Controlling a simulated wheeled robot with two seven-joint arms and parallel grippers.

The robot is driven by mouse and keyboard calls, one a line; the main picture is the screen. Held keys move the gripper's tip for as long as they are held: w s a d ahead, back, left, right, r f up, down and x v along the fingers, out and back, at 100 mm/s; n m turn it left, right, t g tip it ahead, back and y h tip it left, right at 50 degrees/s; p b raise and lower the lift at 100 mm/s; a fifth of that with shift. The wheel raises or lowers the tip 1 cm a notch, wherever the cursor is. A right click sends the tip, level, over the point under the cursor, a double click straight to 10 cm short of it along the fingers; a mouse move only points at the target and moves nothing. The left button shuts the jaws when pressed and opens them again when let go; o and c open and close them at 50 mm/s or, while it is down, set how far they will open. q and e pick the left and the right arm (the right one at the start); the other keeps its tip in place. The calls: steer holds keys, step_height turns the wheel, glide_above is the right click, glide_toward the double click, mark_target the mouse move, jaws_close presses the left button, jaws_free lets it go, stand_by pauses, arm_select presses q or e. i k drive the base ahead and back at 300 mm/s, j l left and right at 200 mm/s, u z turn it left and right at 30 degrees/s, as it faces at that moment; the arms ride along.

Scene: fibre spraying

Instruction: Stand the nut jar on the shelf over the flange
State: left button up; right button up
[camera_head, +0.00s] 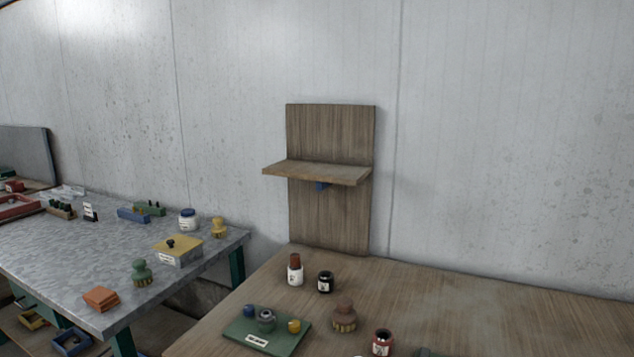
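A wooden shelf (318,173) juts from an upright wooden back board (330,222) at the back of the wooden bench. Its top is bare. A small blue piece (320,186) shows under the shelf; I cannot tell if it is the flange. I cannot tell which container is the nut jar. A white bottle with a brown cap (295,270), a dark jar (325,282) and a red-brown jar (382,342) stand on the wooden bench. Neither of my grippers is in view.
A green tray (243,335) with small knobbed parts and a brown brush (344,315) lie on the wooden bench (500,310). Its right side is clear. The metal-topped table (60,250) at left holds a yellow-lidded box (178,250), a green brush (141,272) and orange blocks (101,299).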

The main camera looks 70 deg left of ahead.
mark_target(334, 172)
steer(key=k+u, duration=0.15)
steer(key=u, duration=0.35)
steer(key=k+j+u, duration=0.1)
steer(key=u, duration=0.35)
steer(key=k+j, duration=0.05)
